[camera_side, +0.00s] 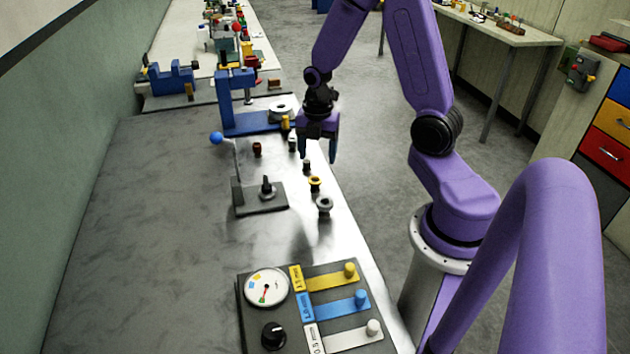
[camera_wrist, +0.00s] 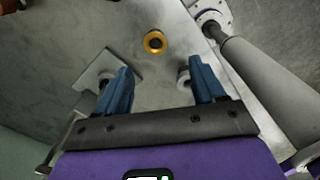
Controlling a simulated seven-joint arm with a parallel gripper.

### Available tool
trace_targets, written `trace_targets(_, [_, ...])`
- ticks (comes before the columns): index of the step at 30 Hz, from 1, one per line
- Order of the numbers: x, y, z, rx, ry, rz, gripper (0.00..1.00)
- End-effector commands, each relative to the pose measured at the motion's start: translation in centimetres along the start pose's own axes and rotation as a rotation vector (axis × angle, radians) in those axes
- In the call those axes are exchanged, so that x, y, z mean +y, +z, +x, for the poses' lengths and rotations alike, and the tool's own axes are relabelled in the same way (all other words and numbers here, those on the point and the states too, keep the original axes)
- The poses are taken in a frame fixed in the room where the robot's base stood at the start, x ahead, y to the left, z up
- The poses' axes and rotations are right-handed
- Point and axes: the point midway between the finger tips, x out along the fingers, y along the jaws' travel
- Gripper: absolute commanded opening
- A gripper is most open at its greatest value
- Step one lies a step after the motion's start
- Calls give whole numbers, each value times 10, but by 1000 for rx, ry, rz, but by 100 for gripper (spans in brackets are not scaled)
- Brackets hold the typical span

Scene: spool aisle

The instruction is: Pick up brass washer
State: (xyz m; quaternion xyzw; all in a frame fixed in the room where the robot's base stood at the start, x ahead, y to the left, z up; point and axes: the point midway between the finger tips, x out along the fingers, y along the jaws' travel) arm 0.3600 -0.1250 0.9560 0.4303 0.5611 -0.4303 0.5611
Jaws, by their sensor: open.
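The brass washer appears to be the yellow ring with a dark centre (camera_wrist: 154,42), ahead of my fingertips in the wrist view. In the side view it seems to be the small yellow piece (camera_side: 315,184) near the right edge of the bench. My gripper (camera_side: 319,155) hangs fingers down above that edge, farther back than the yellow piece and apart from it. In the wrist view my blue fingers (camera_wrist: 162,80) are spread with nothing gripped. A small grey-topped piece (camera_wrist: 183,77) shows beside the right finger, partly hidden by it.
A grey spool (camera_side: 324,206) stands just in front of the yellow piece, and a dark one (camera_side: 306,166) just behind. A dark plate with a peg (camera_side: 262,202) lies left. A blue stand (camera_side: 250,124) is behind. A gauge panel (camera_side: 318,290) is in front. The bench's left side is clear.

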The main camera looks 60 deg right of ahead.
Motion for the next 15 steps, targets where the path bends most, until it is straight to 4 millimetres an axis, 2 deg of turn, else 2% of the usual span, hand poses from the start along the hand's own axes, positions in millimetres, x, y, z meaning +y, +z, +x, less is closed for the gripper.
trace_targets(3, [0, 0, 14, 1, -4, 0, 69])
trace_targets(11, [1, 0, 25, 0, 0, -1, 69])
trace_targets(15, [3, 3, 37, 1, -3, 0, 69])
